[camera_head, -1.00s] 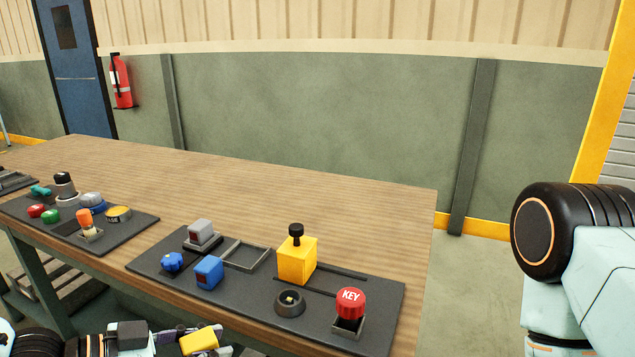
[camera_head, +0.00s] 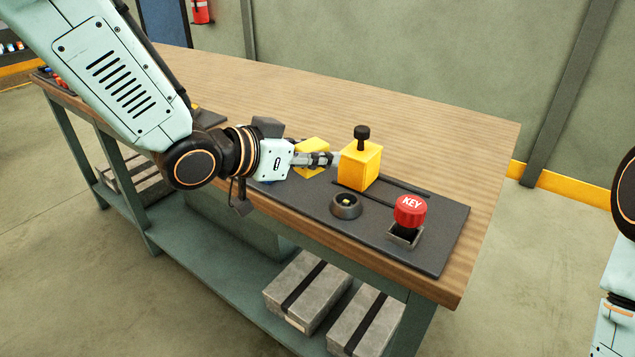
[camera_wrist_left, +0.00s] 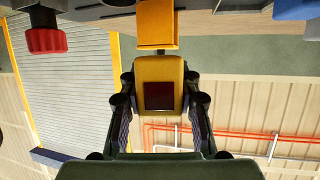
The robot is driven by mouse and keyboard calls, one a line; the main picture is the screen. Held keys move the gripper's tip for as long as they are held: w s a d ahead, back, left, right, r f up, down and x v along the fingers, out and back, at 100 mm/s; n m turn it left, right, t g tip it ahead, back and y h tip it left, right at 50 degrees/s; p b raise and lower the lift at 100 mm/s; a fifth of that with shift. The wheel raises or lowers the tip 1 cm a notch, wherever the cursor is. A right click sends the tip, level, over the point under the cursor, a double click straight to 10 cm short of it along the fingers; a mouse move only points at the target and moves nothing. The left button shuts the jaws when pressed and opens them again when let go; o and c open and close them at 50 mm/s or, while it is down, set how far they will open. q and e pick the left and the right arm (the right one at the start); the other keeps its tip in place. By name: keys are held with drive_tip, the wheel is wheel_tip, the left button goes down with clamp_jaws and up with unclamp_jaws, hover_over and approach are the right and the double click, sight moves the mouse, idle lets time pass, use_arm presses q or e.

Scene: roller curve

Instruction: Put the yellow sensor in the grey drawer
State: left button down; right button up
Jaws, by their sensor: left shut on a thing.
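My left gripper (camera_head: 322,159) is shut on the yellow sensor (camera_head: 312,172). In the left wrist view the sensor (camera_wrist_left: 144,76) sits between both fingers (camera_wrist_left: 158,100) with a dark red square face toward the camera. The gripper is over the black panel, just left of a yellow box with a black knob (camera_head: 360,165); the box also shows beyond the sensor in the wrist view (camera_wrist_left: 155,22). Whether they touch cannot be told. I cannot make out a grey drawer in the current views. My right gripper is not in view.
A red KEY knob (camera_head: 410,210) and a round black socket (camera_head: 345,205) stand on the black panel (camera_head: 445,240) in front of the yellow box. The wooden table top (camera_head: 440,130) behind is clear. Grey boxes (camera_head: 305,288) lie on the lower shelf.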

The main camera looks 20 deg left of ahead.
use_arm(q)
drive_tip(key=shift+w+a+r+n+t+y, duration=0.15)
drive_tip(key=shift+w+r+n+t+y, duration=0.35)
drive_tip(key=shift+w+r+n+y, duration=0.25)
drive_tip(key=a+n, duration=0.1)
drive_tip(key=y+b, duration=0.1)
drive_tip(key=b, duration=0.1)
hover_over(312, 197)
wheel_tip(312, 197, down, 6)
drive_tip(key=shift+w+r, duration=0.1)
wheel_tip(312, 197, down, 4)
drive_tip(key=shift+r+b, duration=0.15)
drive_tip(key=shift+b, duration=0.8)
drive_tip(key=shift+a, duration=0.1)
drive_tip(key=shift+t, duration=0.3)
